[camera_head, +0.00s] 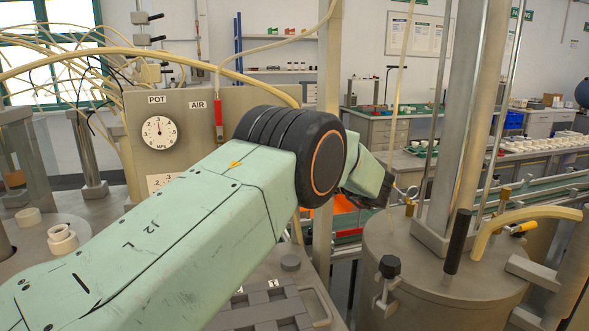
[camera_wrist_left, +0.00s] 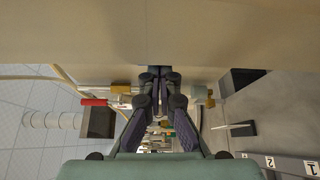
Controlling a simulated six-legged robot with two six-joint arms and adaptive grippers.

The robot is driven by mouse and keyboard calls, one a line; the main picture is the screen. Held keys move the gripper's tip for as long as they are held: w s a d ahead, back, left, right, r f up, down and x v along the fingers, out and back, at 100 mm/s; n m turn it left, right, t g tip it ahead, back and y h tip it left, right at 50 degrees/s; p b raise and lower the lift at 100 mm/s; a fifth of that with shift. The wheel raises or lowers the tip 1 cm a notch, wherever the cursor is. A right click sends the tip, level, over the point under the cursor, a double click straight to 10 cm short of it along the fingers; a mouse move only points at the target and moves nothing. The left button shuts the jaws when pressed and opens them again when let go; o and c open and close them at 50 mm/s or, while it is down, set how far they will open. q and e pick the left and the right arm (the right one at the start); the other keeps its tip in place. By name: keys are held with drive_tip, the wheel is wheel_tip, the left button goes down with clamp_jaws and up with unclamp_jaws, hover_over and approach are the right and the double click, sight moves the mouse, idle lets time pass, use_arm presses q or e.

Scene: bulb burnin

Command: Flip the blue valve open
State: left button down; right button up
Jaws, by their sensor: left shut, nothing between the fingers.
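No blue valve handle can be made out in either view. My left gripper (camera_wrist_left: 160,78) shows in the left wrist view with its fingers together and nothing between them. Its tips are close to a beige surface (camera_wrist_left: 160,35); I cannot tell whether they touch it. A red valve handle (camera_head: 218,113) points down under the AIR label; a red handle (camera_wrist_left: 93,102) also shows in the left wrist view. My right gripper is not in view.
A POT dial (camera_head: 159,133) is on the panel. Brass fittings (camera_wrist_left: 120,88) lie on both sides of my fingers in the left wrist view. A steel drum (camera_head: 440,270) with black-handled clamps stands at right. A numbered plate (camera_head: 262,311) lies below my arm.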

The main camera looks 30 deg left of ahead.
use_arm(q)
drive_tip(key=shift+w+f, duration=0.15)
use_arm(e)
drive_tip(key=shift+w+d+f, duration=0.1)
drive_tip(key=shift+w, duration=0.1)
use_arm(q)
drive_tip(key=shift+d, duration=0.1)
idle(0.3)
